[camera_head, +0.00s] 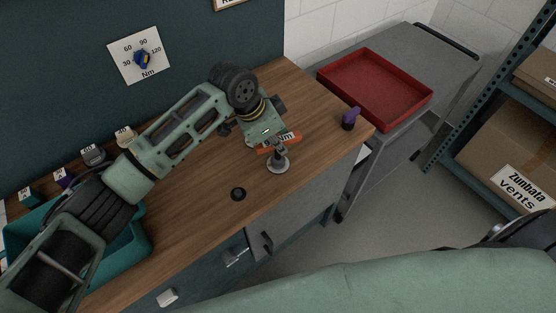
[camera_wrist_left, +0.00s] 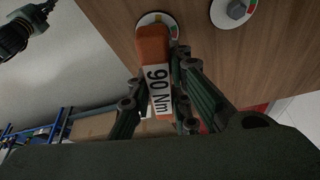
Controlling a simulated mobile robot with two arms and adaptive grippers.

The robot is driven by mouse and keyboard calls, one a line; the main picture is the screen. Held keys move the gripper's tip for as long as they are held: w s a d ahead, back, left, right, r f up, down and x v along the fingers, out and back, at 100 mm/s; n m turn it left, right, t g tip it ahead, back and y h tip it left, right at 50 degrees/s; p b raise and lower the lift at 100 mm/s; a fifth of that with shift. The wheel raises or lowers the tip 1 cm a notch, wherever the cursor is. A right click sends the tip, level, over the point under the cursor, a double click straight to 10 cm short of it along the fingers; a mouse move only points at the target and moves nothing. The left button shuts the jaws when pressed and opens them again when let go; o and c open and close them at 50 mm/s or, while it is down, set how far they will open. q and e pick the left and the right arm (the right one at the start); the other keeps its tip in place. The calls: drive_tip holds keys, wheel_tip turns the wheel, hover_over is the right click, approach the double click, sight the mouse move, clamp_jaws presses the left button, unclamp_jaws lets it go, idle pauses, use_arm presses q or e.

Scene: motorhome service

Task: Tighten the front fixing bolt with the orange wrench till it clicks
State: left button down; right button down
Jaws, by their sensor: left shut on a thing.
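My left gripper (camera_head: 268,138) is shut on the orange wrench (camera_head: 284,142), with its fingers on both sides of the handle. In the left wrist view, the wrench (camera_wrist_left: 154,48) carries a white "90 Nm" label. Its far end lies over a round plate (camera_wrist_left: 158,18) with coloured marks, and the bolt there is hidden. In the head view, a grey metal piece stands below the wrench on a pale round plate (camera_head: 278,166) near the bench's front edge. A second hex bolt (camera_wrist_left: 236,10) on its own plate is bare in the wrist view. A dark part, possibly my right gripper (camera_wrist_left: 22,28), is at the upper left.
A torque dial (camera_head: 142,60) marked 30 to 120 Nm hangs on the back panel. A purple-topped object (camera_head: 350,118) stands on the wooden bench (camera_head: 200,220). A black round piece (camera_head: 238,194) lies left of the plate. A red tray (camera_head: 374,92) sits on the grey cart.

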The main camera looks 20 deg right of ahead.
use_arm(q)
drive_tip(key=shift+m+g, duration=0.4)
drive_tip(key=shift+m, duration=0.7)
drive_tip(key=m+g+b, duration=0.1)
drive_tip(key=m+b, duration=0.1)
drive_tip(key=shift+f+m, duration=0.1)
drive_tip(key=shift+m, duration=0.3)
drive_tip(key=shift+m+g+b, duration=0.3)
drive_tip(key=shift+m+b, duration=0.4)
drive_tip(key=shift+m, duration=0.2)
drive_tip(key=shift+y, duration=0.3)
drive_tip(key=shift+m, duration=0.3)
